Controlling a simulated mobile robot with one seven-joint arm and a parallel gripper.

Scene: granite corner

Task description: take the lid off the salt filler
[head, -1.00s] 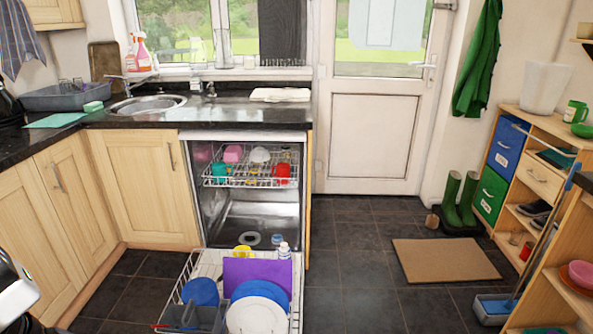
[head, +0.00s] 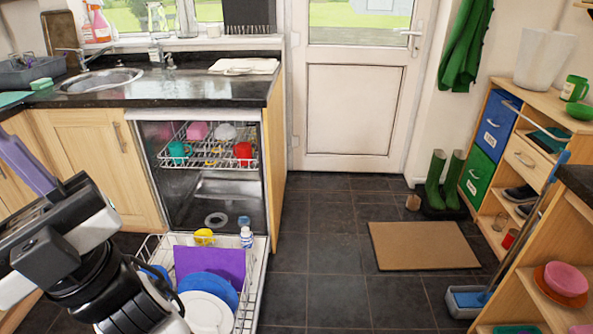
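The open dishwasher (head: 205,185) stands under the counter. On its tub floor is a round grey fitting with a pale centre (head: 216,219). To its right, by the tub's front edge, is a small round blue cap-like piece (head: 243,220), just behind a white bottle (head: 247,238). Which of the two is the salt filler's lid is too small to tell. My gripper (head: 25,165) is at the far left, with a purple-grey part pointing up-left, away from the dishwasher. Its fingertips do not show clearly, and nothing is visibly held.
The lower rack (head: 250,290) is pulled out in front, holding a purple board (head: 208,266), blue and white plates and a yellow item. The upper rack (head: 200,160) holds cups. Dark floor (head: 315,255) is clear to the right, beside a brown mat (head: 420,245).

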